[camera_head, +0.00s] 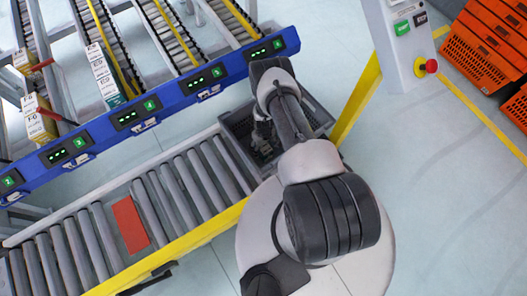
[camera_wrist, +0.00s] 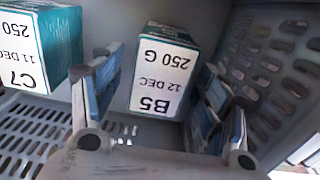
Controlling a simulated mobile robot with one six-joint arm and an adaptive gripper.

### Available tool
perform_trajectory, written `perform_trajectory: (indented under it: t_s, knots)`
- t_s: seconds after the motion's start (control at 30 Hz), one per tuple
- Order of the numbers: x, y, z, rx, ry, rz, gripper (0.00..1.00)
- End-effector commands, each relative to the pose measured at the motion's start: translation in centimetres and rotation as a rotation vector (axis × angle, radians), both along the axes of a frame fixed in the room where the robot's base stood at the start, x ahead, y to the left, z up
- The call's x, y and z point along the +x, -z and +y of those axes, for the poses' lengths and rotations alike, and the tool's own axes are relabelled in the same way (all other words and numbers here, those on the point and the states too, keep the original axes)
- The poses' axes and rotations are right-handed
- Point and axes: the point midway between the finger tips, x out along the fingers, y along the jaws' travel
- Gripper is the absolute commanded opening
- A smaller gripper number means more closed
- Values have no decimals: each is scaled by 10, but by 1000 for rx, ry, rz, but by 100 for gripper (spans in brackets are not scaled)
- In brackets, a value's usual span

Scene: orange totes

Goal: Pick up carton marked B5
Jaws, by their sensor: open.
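The carton marked B5 (camera_wrist: 160,88) is white with a teal edge and reads "250 G, 12 DEC, B5" upside down in the wrist view. It is inside a grey slotted crate (camera_wrist: 20,125). My gripper (camera_wrist: 163,68) is open, with one finger on each side of the B5 carton in the picture. I cannot tell whether either finger touches it. A second carton, marked C7 (camera_wrist: 30,50), is in the same crate to the left, outside the left finger. In the head view my gripper (camera_head: 262,135) is down at the crate (camera_head: 230,133), and my arm hides part of it.
The crate wall (camera_wrist: 265,85) is close to the right finger. A roller conveyor (camera_head: 160,195) with a red plate (camera_head: 130,225) runs left of the crate. A blue rail (camera_head: 165,105) with sloped lanes lies behind. Orange totes (camera_head: 485,50) are at the upper right.

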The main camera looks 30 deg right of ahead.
Motion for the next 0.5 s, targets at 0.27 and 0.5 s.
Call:
perform_trajectory:
  t_s: [0.27,0.5]
  knots:
    - [1,2,0,0,0,-1,66]
    - [1,2,0,0,0,-1,50]
